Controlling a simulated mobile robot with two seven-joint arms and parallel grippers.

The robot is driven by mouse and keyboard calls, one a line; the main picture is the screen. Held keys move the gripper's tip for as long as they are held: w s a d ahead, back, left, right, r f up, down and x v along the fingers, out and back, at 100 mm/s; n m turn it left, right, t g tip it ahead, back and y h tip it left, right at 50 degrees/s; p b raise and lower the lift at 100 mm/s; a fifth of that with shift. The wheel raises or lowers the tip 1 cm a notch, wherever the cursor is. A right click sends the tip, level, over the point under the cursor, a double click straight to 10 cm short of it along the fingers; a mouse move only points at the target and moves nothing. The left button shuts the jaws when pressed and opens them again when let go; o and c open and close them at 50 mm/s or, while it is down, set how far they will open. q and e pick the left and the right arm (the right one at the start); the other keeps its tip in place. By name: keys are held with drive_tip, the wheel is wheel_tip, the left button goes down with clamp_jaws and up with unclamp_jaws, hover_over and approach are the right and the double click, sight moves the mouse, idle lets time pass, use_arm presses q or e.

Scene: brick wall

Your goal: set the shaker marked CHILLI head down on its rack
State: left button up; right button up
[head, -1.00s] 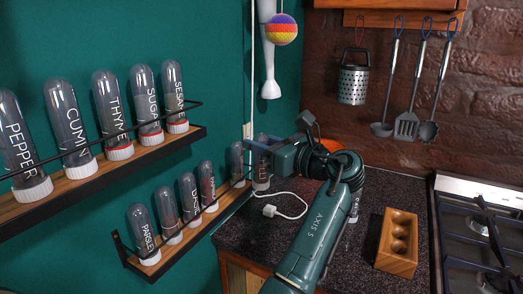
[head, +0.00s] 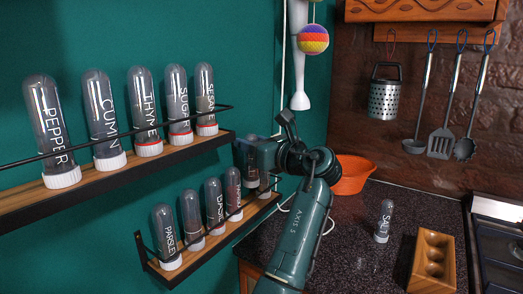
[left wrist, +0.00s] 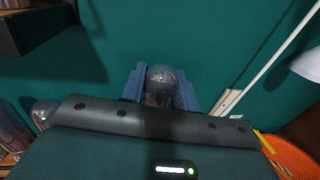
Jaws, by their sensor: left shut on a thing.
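My left gripper (head: 253,150) is at the right end of the lower wall rack (head: 206,246). In the left wrist view its two blue fingers (left wrist: 158,80) are shut on a clear domed shaker (left wrist: 160,88), against the green wall. In the head view that end shows the shaker body (head: 251,172) partly behind my gripper, dome up. I cannot read its marking, and I cannot tell whether its base touches the rack. No label reading CHILLI is legible. My right gripper is out of view.
The upper rack (head: 110,182) holds PEPPER, CUMIN, THYME, SUGAR and SESAME. On the counter are a SALT shaker (head: 384,222), a wooden block with holes (head: 432,262) and an orange bowl (head: 353,174).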

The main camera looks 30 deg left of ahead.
use_arm(q)
drive_tip(key=shift+a+f, duration=0.2)
drive_tip(key=shift+a, duration=0.2)
drive_tip(key=shift+f, duration=0.45)
drive_tip(key=shift+d+f, duration=0.1)
drive_tip(key=shift+f, duration=1.15)
drive_tip(key=shift+f+p, duration=0.5)
drive_tip(key=shift+f, duration=0.1)
drive_tip(key=o, duration=1.1)
drive_tip(key=shift+c, duration=0.2)
